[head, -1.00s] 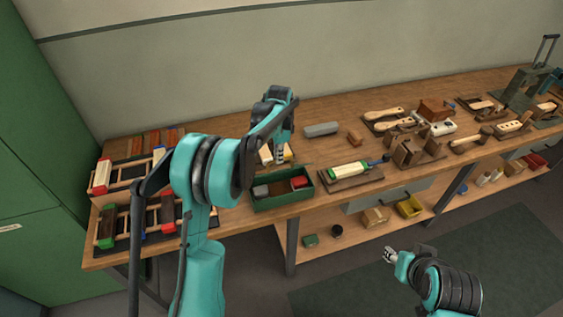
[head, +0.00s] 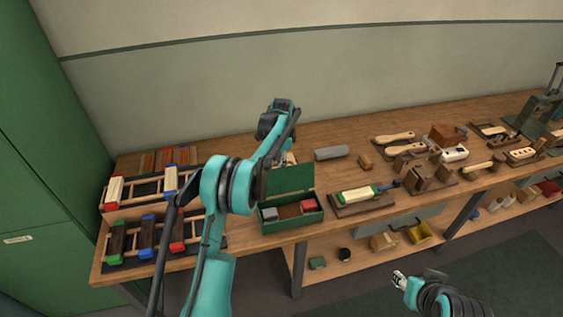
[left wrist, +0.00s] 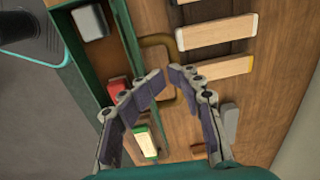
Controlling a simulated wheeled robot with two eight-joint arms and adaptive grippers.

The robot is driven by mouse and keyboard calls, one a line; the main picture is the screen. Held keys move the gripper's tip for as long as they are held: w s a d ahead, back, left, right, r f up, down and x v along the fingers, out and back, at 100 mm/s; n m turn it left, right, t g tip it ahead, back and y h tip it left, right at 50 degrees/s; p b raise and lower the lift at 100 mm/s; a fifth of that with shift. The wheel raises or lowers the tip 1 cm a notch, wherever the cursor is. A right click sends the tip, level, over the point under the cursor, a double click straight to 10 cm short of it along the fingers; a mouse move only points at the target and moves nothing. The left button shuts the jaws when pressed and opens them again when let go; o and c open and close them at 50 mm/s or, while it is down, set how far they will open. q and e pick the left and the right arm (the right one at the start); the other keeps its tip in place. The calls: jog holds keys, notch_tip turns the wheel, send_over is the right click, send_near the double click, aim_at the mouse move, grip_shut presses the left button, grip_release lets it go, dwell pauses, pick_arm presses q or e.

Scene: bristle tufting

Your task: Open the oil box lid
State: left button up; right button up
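The green oil box (head: 292,224) stands near the table's front edge with grey and red blocks inside. Its green lid (head: 288,180) stands raised at the back of the box, showing its inner face. In the left wrist view the lid (left wrist: 127,40) shows edge-on, with a brown looped handle (left wrist: 160,40) on its outer side. My left gripper (left wrist: 167,76) has its fingertips close together on the handle's outer bar, with a narrow gap filled by it. In the head view its fingers are hidden behind the lid. My right gripper (head: 399,278) is low in front of the table, away from the box.
A brush on a board (head: 358,196) lies right of the box. A grey block (head: 331,153) lies behind it. Racks with coloured-end frames (head: 150,235) stand on the left. Wooden tools fill the right side of the table (head: 320,135).

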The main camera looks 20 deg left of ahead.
pick_arm(q)
jog(key=shift+w+f, duration=0.25)
jog(key=shift+w, duration=0.05)
pick_arm(e)
jog(key=shift+w+a, duration=0.1)
jog(key=shift+w, duration=0.25)
